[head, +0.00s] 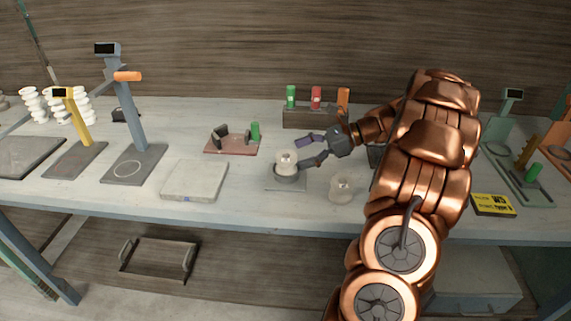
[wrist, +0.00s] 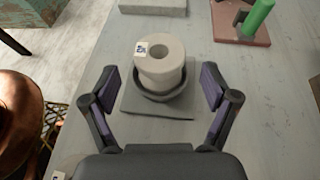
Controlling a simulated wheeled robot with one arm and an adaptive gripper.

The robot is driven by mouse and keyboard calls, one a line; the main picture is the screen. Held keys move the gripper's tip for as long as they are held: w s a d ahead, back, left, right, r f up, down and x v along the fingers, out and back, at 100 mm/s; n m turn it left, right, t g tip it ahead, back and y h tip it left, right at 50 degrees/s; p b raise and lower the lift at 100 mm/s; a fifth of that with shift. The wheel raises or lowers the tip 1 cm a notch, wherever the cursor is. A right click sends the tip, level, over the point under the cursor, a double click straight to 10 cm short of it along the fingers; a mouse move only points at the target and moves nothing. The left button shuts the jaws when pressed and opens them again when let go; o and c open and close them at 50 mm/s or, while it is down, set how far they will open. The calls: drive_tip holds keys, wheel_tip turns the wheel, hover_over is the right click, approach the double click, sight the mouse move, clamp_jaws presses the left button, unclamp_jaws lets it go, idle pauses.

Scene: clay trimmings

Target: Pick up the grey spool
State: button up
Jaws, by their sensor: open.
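The grey spool (wrist: 160,62) stands upright in a dark round holder (wrist: 166,92) on a grey square base in the wrist view. My gripper (wrist: 161,84) is open and empty. Its two fingers are spread left and right of the spool, apart from it. In the head view my gripper (head: 305,152) is just right of the spool.
A second pale spool-like piece (head: 341,188) stands to the right, near the table's front edge. A pale slab (head: 195,180) lies to the left. A reddish base (head: 231,149) with a green cylinder (head: 255,131) is behind left. A rack (head: 309,117) with coloured cylinders stands at the back.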

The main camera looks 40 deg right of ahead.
sight(287, 159)
drive_tip(key=shift+x, duration=2.3)
drive_tip(key=shift+c, duration=0.2)
drive_tip(key=c, duration=1.3)
